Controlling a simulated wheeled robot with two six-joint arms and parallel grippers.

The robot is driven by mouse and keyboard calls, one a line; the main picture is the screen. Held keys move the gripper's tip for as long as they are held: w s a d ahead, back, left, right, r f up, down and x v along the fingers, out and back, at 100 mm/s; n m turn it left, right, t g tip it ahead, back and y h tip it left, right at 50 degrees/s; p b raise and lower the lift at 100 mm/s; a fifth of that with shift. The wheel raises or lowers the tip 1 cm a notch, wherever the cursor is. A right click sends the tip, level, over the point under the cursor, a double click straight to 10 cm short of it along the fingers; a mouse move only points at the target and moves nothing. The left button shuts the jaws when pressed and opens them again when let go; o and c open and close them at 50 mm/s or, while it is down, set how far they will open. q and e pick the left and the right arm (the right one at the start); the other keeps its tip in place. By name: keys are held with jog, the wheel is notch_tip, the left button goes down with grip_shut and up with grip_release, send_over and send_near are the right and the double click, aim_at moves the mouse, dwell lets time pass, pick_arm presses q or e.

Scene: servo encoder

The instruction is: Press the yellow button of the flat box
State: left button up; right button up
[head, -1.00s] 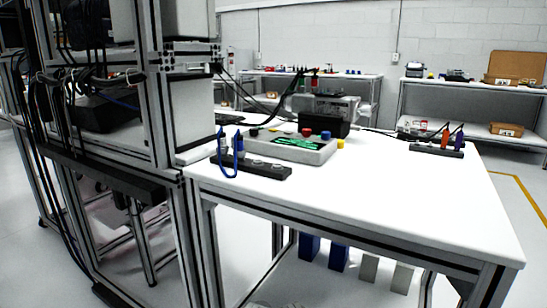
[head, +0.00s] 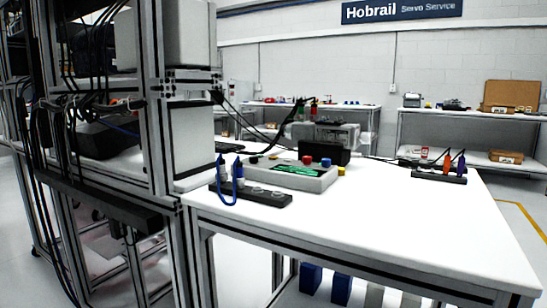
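The flat grey box (head: 311,184) lies on the white table, left of the table's middle. A green circuit pattern (head: 290,168) shows on its top. A red button (head: 307,160) and a blue button (head: 326,162) stand at its back right, with a small yellow button (head: 341,170) at its right edge. A black knob (head: 253,159) is at its back left. Neither of my grippers is in view.
A black strip (head: 270,198) with blue-cabled plugs lies in front of the box. A dark device (head: 327,150) stands behind it. Another strip (head: 438,178) with orange and purple plugs is at right. The front right tabletop (head: 400,225) is clear. A cabled rack (head: 160,120) stands left.

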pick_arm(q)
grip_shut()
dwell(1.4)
